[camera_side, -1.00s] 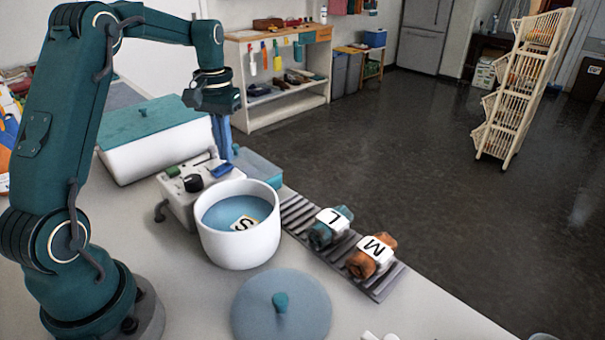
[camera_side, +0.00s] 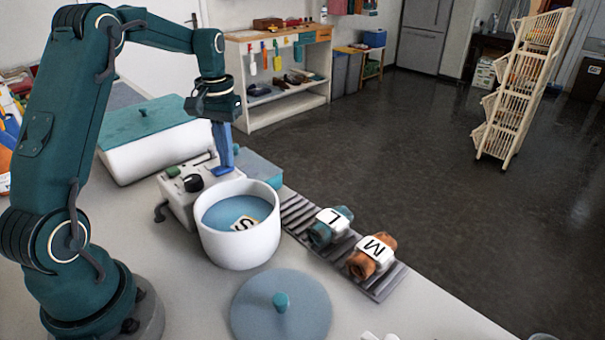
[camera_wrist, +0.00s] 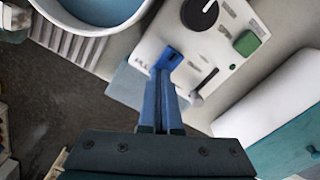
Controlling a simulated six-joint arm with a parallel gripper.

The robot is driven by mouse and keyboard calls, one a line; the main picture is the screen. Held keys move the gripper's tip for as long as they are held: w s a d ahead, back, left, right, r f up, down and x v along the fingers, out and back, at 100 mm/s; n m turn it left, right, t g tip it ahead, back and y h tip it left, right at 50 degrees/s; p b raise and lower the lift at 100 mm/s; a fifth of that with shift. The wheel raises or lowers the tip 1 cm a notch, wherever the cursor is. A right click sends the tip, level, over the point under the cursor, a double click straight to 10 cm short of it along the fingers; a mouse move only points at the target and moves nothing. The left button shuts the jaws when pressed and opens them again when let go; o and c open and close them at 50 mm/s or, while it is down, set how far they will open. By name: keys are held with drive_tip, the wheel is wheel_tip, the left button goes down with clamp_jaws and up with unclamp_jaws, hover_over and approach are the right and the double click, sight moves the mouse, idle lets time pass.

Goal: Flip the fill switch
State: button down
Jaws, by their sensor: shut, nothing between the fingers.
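The blue rocker switch (camera_wrist: 170,57) sits on the pale control box (camera_wrist: 202,55) in the wrist view, with small lettering beside it. In the side view the blue switch (camera_side: 222,170) is at the box's right end, just beside the pot. My gripper (camera_side: 223,163) points down with its blue fingers shut and empty, and its tips are right at the switch. In the wrist view my gripper (camera_wrist: 164,78) is at the switch's near end and overlaps it in the picture. I cannot tell whether they touch or which way the switch is tilted.
The box also has a black knob (camera_wrist: 199,14), a green button (camera_wrist: 247,43) and a slider lever (camera_wrist: 198,98). A white pot (camera_side: 240,236) with blue liquid and an S-marked item stands close in front. A lidded white bin (camera_side: 150,150) is behind; a ribbed rack (camera_side: 380,285) holds two marked bundles.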

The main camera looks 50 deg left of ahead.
drive_tip(key=shift+r, duration=3.45)
drive_tip(key=s+d+r+m+t, duration=0.2)
drive_tip(key=s+d+r, duration=0.15)
drive_tip(key=d, duration=0.25)
drive_tip(key=s+d+r+m+t, duration=0.1)
drive_tip(key=s+d+r+m, duration=0.1)
drive_tip(key=d+r, duration=0.4)
drive_tip(key=s+d+f+m+t, duration=0.2)
drive_tip(key=s+d+f, duration=0.4)
drive_tip(key=s+f, duration=0.3)
drive_tip(key=shift+d+f+t, duration=0.15)
drive_tip(key=shift+d+t, duration=0.1)
drive_tip(key=shift+t, duration=0.05)
